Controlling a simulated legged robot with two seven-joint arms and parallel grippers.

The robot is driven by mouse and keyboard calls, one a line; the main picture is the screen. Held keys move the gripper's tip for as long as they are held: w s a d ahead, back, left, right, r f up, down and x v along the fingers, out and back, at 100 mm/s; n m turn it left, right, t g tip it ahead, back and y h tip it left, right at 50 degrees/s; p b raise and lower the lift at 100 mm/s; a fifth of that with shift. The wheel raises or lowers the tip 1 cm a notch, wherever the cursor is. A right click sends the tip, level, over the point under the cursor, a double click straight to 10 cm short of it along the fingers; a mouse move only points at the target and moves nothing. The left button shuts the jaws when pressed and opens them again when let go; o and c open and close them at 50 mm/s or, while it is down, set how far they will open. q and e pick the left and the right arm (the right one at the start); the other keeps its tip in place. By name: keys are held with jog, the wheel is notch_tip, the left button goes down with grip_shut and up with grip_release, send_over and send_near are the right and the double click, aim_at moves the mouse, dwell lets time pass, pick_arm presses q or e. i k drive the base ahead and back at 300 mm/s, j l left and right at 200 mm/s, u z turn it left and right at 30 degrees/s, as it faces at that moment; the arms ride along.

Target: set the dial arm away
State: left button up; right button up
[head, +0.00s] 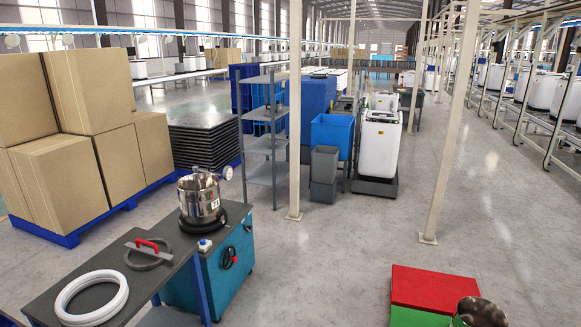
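Nothing in the head view is clearly marked as the dial arm. A grey ring with a flat bar and a red handle (150,247) lies on the dark tabletop (62,294) at the lower left; it may be the dial arm, but I cannot tell. A shiny metal pot (199,196) stands on a dark round base on the teal cabinet (217,274), with a small round pale part (227,173) at its upper right. Neither of my grippers shows.
A white ring (92,298) lies at the tabletop's front. Red (434,287) and green blocks and another metal pot (480,312) are at the lower right. Boxes on a blue pallet (70,237), a grey shelf (265,140) and posts stand behind. The floor between is clear.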

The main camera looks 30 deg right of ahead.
aim_at(227, 173)
jog(key=z, duration=0.6)
jog(key=i+j, duration=0.1)
jog(key=i, duration=0.55)
jog(key=i+j+z, duration=0.1)
jog(key=i, duration=0.5)
jog(key=i+l+z, duration=0.35)
jog(key=i, duration=0.4)
jog(key=i+z, duration=0.35)
jog(key=i, duration=0.4)
jog(key=i+j+z, duration=0.2)
jog(key=i+z, duration=0.15)
jog(key=i, duration=0.4)
jog(key=i+u, duration=0.3)
jog(key=i, duration=0.25)
jog(key=i+l+u, duration=0.3)
jog(key=i, duration=0.2)
jog(key=i+j+u, duration=0.1)
jog(key=u, duration=0.4)
jog(key=i+u, duration=0.25)
jog(key=u, duration=0.2)
jog(key=i+u, duration=0.15)
jog(key=u, duration=0.35)
jog(key=i+l+u, duration=0.1)
jog(key=u, duration=0.35)
jog(key=i+l+u, duration=0.2)
jog(key=u, duration=0.3)
